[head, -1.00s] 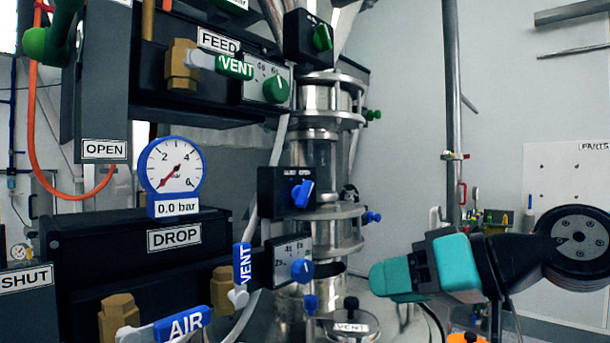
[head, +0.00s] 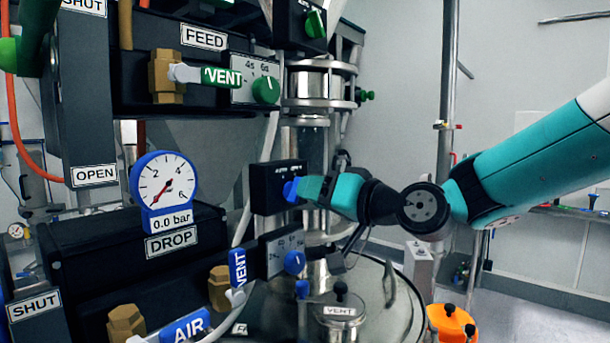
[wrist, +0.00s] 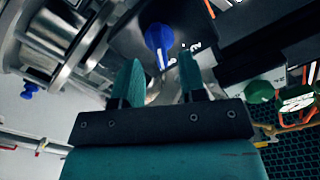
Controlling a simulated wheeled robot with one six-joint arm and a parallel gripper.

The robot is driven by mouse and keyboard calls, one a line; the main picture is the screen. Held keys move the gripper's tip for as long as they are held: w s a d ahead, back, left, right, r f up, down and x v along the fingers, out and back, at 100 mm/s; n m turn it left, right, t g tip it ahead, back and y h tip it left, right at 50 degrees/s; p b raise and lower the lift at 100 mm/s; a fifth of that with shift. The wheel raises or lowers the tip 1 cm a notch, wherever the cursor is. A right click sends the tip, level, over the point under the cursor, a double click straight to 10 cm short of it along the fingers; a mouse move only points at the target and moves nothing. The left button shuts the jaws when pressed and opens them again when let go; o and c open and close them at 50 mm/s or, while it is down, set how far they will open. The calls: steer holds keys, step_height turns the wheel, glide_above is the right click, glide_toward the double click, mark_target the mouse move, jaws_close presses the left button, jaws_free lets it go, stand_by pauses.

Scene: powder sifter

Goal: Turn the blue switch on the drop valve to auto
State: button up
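The blue switch (head: 289,190) sits on a black valve box (head: 262,178) in the middle of the head view, above the lower blue knob. My gripper (head: 305,188) is right in front of it and hides part of it. In the wrist view the blue switch (wrist: 158,38) lies in line with the gap between my teal fingertips (wrist: 160,66), with clear space on both sides. The gripper is open. I cannot tell whether a finger touches the switch. The box's position labels are too small and partly covered to read fully.
Below are a timer box with a blue knob (head: 295,262), a blue VENT lever (head: 238,268) and a vessel lid (head: 340,312). The DROP gauge (head: 165,190) is left. The green FEED knob (head: 265,90) is above. Steel piping stands behind the gripper.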

steer(key=shift+p+x, duration=0.4)
steer(key=shift+x, duration=1.05)
jaws_close()
